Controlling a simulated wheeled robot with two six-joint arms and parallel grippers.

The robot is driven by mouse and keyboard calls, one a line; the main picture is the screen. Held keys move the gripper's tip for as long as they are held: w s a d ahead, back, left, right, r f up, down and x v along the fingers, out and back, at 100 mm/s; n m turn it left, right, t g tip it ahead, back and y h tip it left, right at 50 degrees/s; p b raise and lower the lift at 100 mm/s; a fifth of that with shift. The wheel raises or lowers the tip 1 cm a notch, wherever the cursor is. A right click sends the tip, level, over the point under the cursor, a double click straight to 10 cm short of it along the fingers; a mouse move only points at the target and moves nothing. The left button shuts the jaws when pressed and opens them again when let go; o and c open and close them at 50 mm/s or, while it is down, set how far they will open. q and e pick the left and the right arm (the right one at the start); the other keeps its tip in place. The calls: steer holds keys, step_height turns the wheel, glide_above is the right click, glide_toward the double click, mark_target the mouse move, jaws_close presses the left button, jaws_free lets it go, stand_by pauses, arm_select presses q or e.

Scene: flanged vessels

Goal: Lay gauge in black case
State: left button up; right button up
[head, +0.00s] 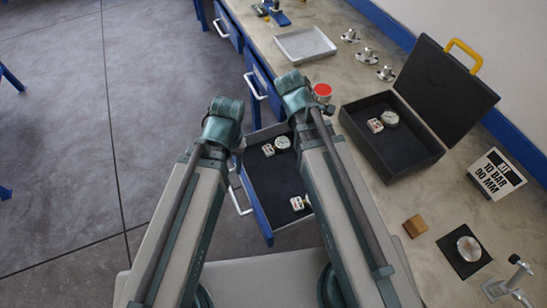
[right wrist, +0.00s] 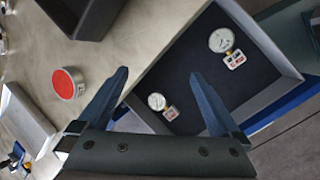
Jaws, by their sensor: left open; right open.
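The black case (head: 447,88) stands open on the bench, its lid tilted back. A gauge (head: 390,119) with a white tag lies in it. The drawer (head: 262,185) below is pulled out. One tagged gauge (head: 282,142) lies in its far part; another tag (head: 297,203) shows nearer, its gauge partly hidden by my arm. In the right wrist view a larger gauge (right wrist: 221,40) and a smaller gauge (right wrist: 156,102) lie on the drawer's dark lining. My right gripper (right wrist: 158,75) is open and empty above the drawer edge. My left gripper (head: 238,146) is open, mostly hidden behind my arm.
A sign (head: 495,174) reads KIT 10 BAR 90 MM. A red-topped cylinder (head: 322,91) stands near the bench edge. A grey tray (head: 305,44), several flanged metal parts (head: 366,55), a wooden block (head: 415,226) and a black plate (head: 452,262) with a disc are on the bench.

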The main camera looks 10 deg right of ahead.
steer(key=s+a+m+y, duration=0.1)
steer(key=s+a+m, duration=0.2)
steer(key=a, duration=0.4)
steer(key=s+a+f+m+g+y, duration=0.1)
steer(key=s+a+m+y, duration=0.1)
steer(key=s+a, duration=0.3)
steer(key=shift+s+a+f+m, duration=0.3)
steer(key=shift+a+m, duration=0.5)
steer(key=shift+a, duration=0.1)
